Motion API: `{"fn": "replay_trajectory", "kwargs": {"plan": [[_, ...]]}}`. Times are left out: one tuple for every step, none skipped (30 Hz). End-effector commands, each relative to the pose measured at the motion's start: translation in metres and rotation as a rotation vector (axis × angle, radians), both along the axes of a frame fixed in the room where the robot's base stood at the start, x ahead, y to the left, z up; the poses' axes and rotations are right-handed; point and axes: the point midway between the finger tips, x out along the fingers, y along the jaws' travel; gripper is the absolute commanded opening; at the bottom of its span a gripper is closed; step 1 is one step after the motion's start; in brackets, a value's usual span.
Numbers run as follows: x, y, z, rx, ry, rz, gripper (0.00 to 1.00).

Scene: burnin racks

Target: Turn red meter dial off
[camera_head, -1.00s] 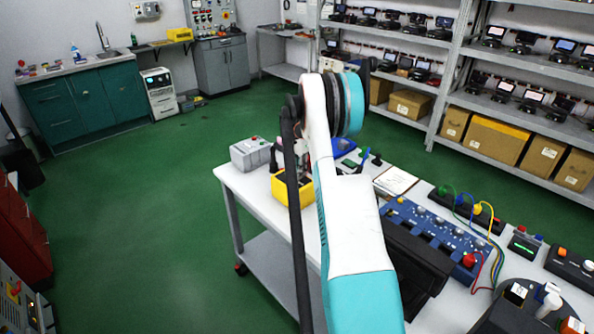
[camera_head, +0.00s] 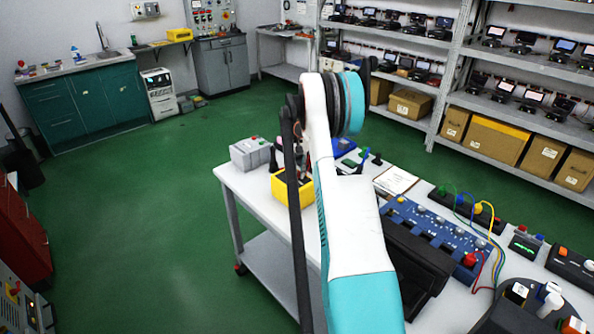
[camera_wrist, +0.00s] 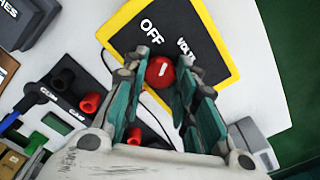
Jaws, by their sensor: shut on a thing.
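The red dial (camera_wrist: 160,72) is a round knob with a white mark, in the wrist view. The yellow meter also shows in the head view (camera_head: 281,187) on the white table, where my arm hides the dial and most of my gripper.
A grey box (camera_head: 250,153) stands just behind the meter on the white table (camera_head: 232,181). In the wrist view, red sockets (camera_wrist: 91,102) on a dark panel lie close to my left fingers. A blue panel with cables (camera_head: 428,228) is further right.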

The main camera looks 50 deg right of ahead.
Motion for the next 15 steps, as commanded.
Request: {"fn": "replay_trajectory", "kwargs": {"plan": [[0.0001,0.0001,-0.0005,0.0,0.0,0.042,0.02],[0.0001,0.0001,-0.0004,0.0,0.0,0.07,0.02],[0.0001,0.0001,-0.0004,0.0,0.0,0.106,0.02],[0.0001,0.0001,-0.0004,0.0,0.0,0.132,0.02],[0.0001,0.0001,-0.0004,0.0,0.0,0.158,0.02],[0.0001,0.0001,-0.0004,0.0,0.0,0.192,0.02],[0.0001,0.0001,-0.0004,0.0,0.0,0.216,0.02],[0.0001,0.0001,-0.0004,0.0,0.0,0.239,0.02],[0.0001,0.0001,-0.0003,0.0,0.0,0.269,0.02],[0.0001,0.0001,-0.0003,0.0,0.0,0.291,0.02],[0.0001,0.0001,-0.0003,0.0,0.0,0.311,0.02],[0.0001,0.0001,-0.0003,0.0,0.0,0.336,0.02],[0.0001,0.0001,-0.0003,0.0,0.0,0.355,0.02],[0.0001,0.0001,-0.0002,0.0,0.0,0.371,0.02],[0.0001,0.0001,-0.0002,0.0,0.0,0.392,0.02]]}}
